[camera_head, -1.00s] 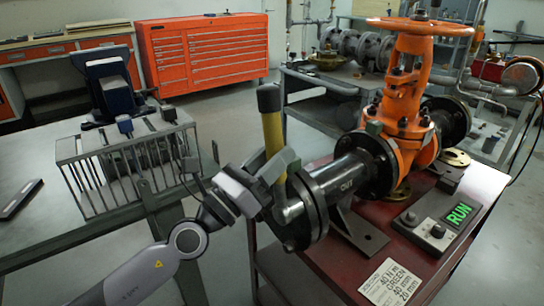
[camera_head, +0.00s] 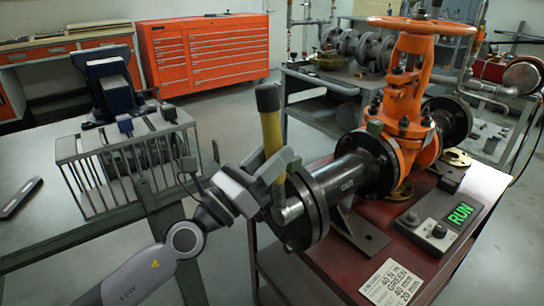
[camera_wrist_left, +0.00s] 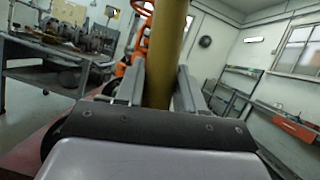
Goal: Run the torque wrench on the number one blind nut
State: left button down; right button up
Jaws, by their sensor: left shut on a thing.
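My left gripper (camera_head: 277,168) is shut on the yellow shaft of the torque wrench (camera_head: 271,132), which has a black grip at its top end. The wrench stands nearly upright, its lower end at the blind flange (camera_head: 302,212) on the left end of the black pipe. The nut under the wrench head is hidden. In the left wrist view the yellow shaft (camera_wrist_left: 166,55) runs up between the two fingers. The orange gate valve (camera_head: 402,105) stands on the red bench to the right. My right gripper is not in view.
A control box (camera_head: 437,229) with a green RUN display sits on the red bench (camera_head: 330,262). A label card (camera_head: 391,283) reads 40 N m, GREEN, 40 mm, 20 mm. A wire rack (camera_head: 130,165) stands left of my arm. An orange tool cabinet (camera_head: 203,52) is behind.

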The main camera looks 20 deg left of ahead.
pick_arm(q)
jog(key=shift+s+a+r, duration=0.1)
jog(key=shift+a+r, duration=0.05)
jog(key=shift+r, duration=0.05)
